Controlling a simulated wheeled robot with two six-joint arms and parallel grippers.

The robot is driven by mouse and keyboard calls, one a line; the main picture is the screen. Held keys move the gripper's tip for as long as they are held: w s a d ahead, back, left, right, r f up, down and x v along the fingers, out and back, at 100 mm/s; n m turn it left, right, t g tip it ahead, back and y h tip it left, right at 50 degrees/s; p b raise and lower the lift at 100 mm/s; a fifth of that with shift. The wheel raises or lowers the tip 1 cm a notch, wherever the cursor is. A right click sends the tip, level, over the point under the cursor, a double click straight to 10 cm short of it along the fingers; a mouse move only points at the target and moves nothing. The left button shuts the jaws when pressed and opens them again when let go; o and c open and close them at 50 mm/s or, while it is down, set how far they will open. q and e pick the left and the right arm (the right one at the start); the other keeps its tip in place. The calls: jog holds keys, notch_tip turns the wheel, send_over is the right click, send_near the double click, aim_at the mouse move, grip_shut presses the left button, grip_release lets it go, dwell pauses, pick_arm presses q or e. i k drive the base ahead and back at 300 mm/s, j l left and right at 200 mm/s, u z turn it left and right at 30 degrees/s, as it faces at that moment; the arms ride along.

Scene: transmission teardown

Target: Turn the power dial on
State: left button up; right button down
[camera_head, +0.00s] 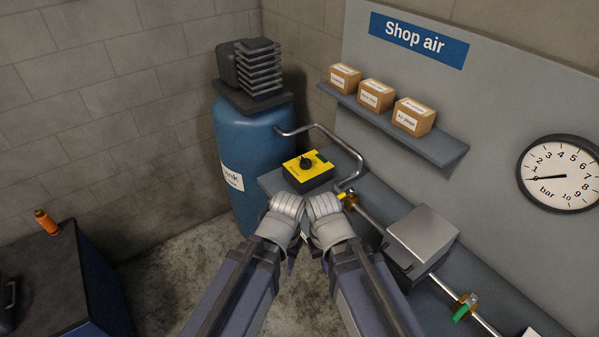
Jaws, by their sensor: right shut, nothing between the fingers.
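The power dial is a black knob (307,163) on top of a yellow switch box (322,170). The knob's pointer is too small to read. My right gripper (324,207) is just below and right of the box in the picture, shut and empty. My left gripper (286,207) is close beside it, just below the box; its fingers are not clear enough to tell open from shut. Neither gripper visibly touches the dial.
A blue tank (240,150) stands behind left, with a bent pipe (335,137) running from it. A grey box (422,234), a brass valve (350,200) and a green-handled valve (463,309) line the ledge. A shelf with cartons (376,95) and a gauge (560,174), its needle near 0, are above.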

aim_at(305, 163)
jog(key=i+j+z, duration=0.2)
jog(key=i+j, duration=0.15)
jog(key=i+j+z, duration=0.4)
jog(key=i+j, duration=0.15)
jog(key=j, duration=0.3)
